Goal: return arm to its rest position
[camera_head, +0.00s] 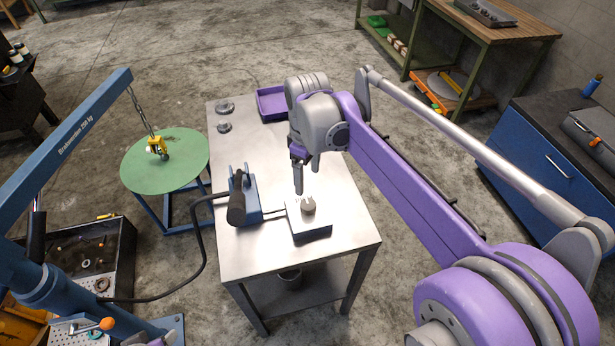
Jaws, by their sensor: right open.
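My right arm, purple and grey, reaches in from the lower right over the steel table (345,215). My right gripper (301,183) points down above the front half of the table. It is open and nothing shows between its fingers. Just below and in front of it, a small grey-brown round part (308,207) stands on a low block with a pale top and blue side (312,228). The gap between fingertips and part is hard to judge.
A blue tool with a black cylinder (237,205) and a cable stands left of the block. A purple tray (272,104) and two metal discs (224,127) sit at the back. A blue crane (75,120) and green round table (180,165) stand left, a blue cabinet (535,160) right.

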